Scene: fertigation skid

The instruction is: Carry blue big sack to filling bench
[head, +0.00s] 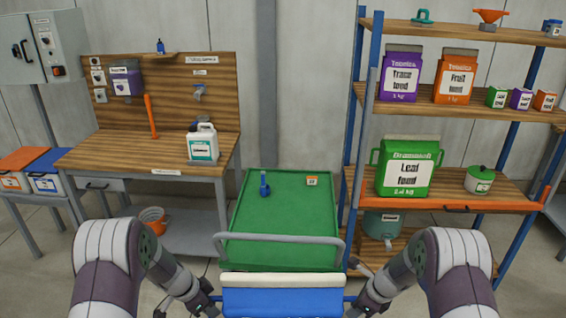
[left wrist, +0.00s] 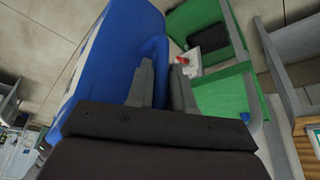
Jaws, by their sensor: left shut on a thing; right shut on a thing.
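The blue big sack (head: 283,302), with a pale top edge, is at the bottom middle of the head view, close to my body; its lower part is cut off. My left gripper (head: 214,301) is shut at its left side and my right gripper (head: 354,302) at its right side, where the handles are. In the left wrist view the sack (left wrist: 108,50) fills the upper left, and the fingers of my left gripper (left wrist: 163,88) close on its blue handle. A wooden bench (head: 120,152), likely the filling bench, stands at the left; its label is too small to read.
A green cart (head: 290,225) with a grey push bar (head: 280,239) stands just beyond the sack, carrying a small blue item and an orange-white box. A white jug (head: 202,145) stands on the bench's right part. A shelf rack (head: 460,108) with sacks is at the right.

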